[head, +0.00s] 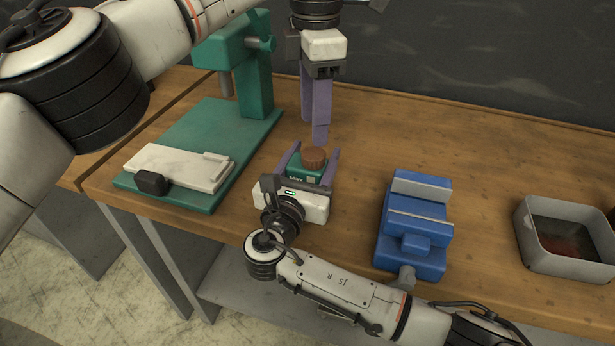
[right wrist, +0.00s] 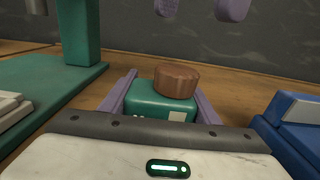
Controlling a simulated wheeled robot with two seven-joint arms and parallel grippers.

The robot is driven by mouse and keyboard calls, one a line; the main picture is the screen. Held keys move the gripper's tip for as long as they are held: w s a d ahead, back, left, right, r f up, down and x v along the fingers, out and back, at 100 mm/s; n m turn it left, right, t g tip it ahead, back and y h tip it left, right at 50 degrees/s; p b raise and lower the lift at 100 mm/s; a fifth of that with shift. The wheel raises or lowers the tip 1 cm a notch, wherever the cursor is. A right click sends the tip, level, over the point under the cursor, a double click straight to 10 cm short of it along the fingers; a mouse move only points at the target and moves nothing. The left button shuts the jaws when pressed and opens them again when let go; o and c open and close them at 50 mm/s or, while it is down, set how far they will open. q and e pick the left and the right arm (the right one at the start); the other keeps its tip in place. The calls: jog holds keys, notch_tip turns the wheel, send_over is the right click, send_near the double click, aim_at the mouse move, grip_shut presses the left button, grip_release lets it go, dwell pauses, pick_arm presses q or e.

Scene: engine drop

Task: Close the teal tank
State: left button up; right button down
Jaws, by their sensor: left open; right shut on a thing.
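The teal tank (head: 301,174) is a small box near the front edge of the wooden bench, with a pale label on its face. A brown round cap (head: 314,157) sits on its top; whether it is tightened I cannot tell. The tank (right wrist: 150,107) and the cap (right wrist: 176,82) also show in the right wrist view. My right gripper (head: 312,162) is shut on the tank, one purple finger on each side. My left gripper (head: 317,132) points down above and behind the cap, open and empty. Its fingertips (right wrist: 199,10) show apart at the top of the right wrist view.
A green press (head: 242,135) with a white block (head: 175,165) on its base stands left. A blue vise (head: 415,225) is to the right, and a grey tray (head: 565,262) lies farther right. The bench (head: 480,170) is clear behind the vise.

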aim_at(314, 153)
pick_arm(q)
jog(key=n, duration=0.3)
jog(key=r+n, duration=0.1)
jog(key=n, duration=0.7)
jog(key=shift+r+n, duration=0.25)
jog(key=shift+n, duration=0.05)
jog(key=shift+f, duration=0.1)
jog(key=shift+f, duration=3.95)
jog(key=shift+c, duration=0.3)
jog(key=c, duration=1)
jog(key=o, duration=1.2)
jog(key=shift+r, duration=0.1)
notch_tip(314, 153, up, 7)
jog(key=shift+r, duration=0.2)
